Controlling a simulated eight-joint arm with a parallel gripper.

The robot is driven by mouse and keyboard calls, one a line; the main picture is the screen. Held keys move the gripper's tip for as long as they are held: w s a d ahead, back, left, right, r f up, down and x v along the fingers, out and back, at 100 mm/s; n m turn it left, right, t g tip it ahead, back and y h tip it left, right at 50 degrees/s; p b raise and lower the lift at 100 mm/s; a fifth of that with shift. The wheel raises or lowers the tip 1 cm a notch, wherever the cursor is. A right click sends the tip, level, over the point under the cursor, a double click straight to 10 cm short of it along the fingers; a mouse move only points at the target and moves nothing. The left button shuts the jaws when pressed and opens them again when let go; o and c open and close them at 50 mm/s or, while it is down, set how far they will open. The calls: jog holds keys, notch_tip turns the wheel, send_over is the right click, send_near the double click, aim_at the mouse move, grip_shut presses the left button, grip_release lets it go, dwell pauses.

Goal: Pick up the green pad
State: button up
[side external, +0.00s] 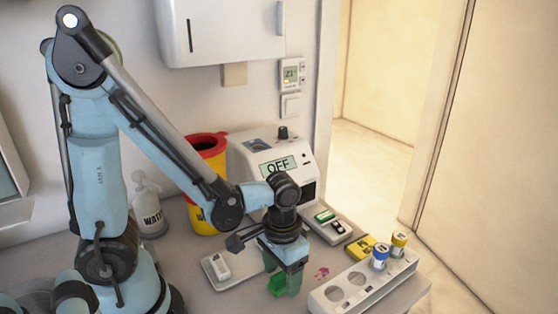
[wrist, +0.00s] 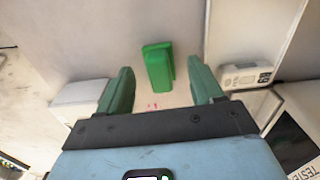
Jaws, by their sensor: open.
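The green pad (wrist: 158,66) is a bright green block lying on the pale counter. In the wrist view it stands between and slightly beyond my two dark green fingers, with gaps on both sides. My gripper (wrist: 157,76) is open and empty, pointing down over the counter. In the side view my gripper (side external: 284,279) is low over the counter, and the pad (side external: 276,285) shows as brighter green by the fingers, partly hidden by them.
A white tray (side external: 235,279) holding a small white device lies left of my gripper. A white rack (side external: 330,298) with capped vials stands right, near a yellow box (side external: 358,248). An "OFF" machine (side external: 255,163) and a yellow-red bin (side external: 203,210) stand behind. A pink mark (side external: 321,273) is on the counter.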

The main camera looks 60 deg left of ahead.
aim_at(281, 277)
jog(key=shift+f, duration=0.5)
jog(key=c, duration=1.1)
jog(key=shift+r, duration=0.2)
jog(key=shift+r, duration=0.45)
jog(key=r, duration=0.3)
jog(key=shift+s+d+r, duration=0.1)
jog(key=shift+s+d, duration=0.1)
jog(key=s+d+r, duration=0.4)
jog(key=d, duration=0.1)
jog(key=s+d+r, duration=0.2)
jog(key=s+d, duration=0.1)
jog(key=shift+s+d+r, duration=0.1)
jog(key=shift+d+r, duration=0.15)
